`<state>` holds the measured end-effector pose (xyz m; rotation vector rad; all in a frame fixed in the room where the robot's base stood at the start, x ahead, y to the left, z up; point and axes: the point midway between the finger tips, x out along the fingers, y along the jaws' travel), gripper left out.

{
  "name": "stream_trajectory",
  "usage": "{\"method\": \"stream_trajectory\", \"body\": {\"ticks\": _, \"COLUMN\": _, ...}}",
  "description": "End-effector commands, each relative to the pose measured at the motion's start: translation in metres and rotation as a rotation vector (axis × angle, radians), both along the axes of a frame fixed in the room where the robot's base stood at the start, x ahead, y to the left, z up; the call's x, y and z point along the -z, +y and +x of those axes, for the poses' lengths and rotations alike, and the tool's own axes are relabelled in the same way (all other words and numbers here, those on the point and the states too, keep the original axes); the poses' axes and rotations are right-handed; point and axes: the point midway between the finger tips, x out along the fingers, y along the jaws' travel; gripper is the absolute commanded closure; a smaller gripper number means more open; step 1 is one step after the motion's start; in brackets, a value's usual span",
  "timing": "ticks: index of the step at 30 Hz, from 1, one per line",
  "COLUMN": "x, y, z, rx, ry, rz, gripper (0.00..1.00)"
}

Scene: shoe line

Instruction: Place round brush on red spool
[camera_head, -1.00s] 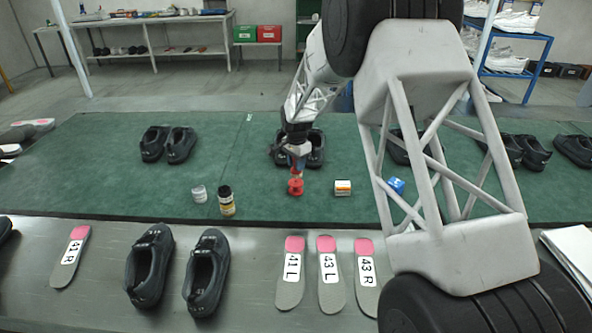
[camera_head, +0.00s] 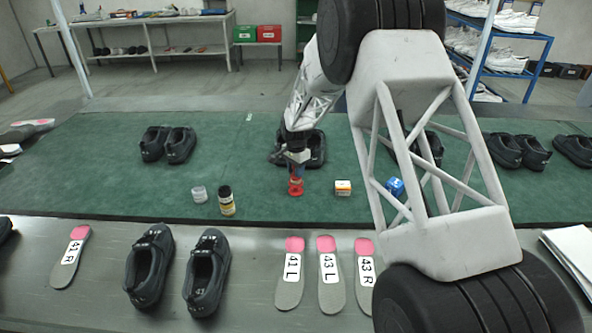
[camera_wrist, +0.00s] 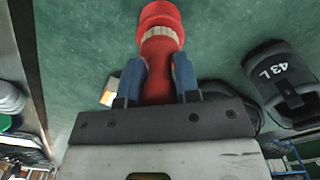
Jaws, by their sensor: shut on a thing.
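The red spool (camera_head: 295,188) stands upright on the green mat in the head view, near the mat's middle. My gripper (camera_head: 296,176) is directly above it, pointing down. In the wrist view its two blue fingers (camera_wrist: 159,78) are shut on the round brush (camera_wrist: 157,72), which shows a red body and a pale ring of bristles (camera_wrist: 160,32). Beyond the bristles, a red disc of the spool (camera_wrist: 160,12) is in line with the brush. The brush is at or just over the spool; I cannot tell whether they touch.
A clear jar (camera_head: 199,194) and a dark bottle (camera_head: 226,201) stand left of the spool. A pair of black shoes (camera_head: 312,149) is behind my gripper. Labelled insoles (camera_head: 328,280) lie in front.

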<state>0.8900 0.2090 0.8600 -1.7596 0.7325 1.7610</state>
Motion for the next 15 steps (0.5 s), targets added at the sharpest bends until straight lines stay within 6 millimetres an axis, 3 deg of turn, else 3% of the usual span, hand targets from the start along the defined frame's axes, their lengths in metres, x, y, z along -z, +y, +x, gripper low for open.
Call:
{"method": "stream_trajectory", "body": {"ticks": 9, "x": 0.0033, "y": 0.0000, "z": -0.0001, "rx": 0.000, "ry": 0.001, "rz": -0.001, "gripper": 0.94}}
{"method": "stream_trajectory", "body": {"ticks": 10, "x": 0.0036, "y": 0.0000, "z": -0.0001, "rx": 0.000, "ry": 0.001, "rz": -0.001, "gripper": 0.69}}
{"method": "stream_trajectory", "body": {"ticks": 15, "x": 0.0032, "y": 0.0000, "z": -0.0001, "rx": 0.000, "ry": 0.001, "rz": -0.001, "gripper": 0.45}}
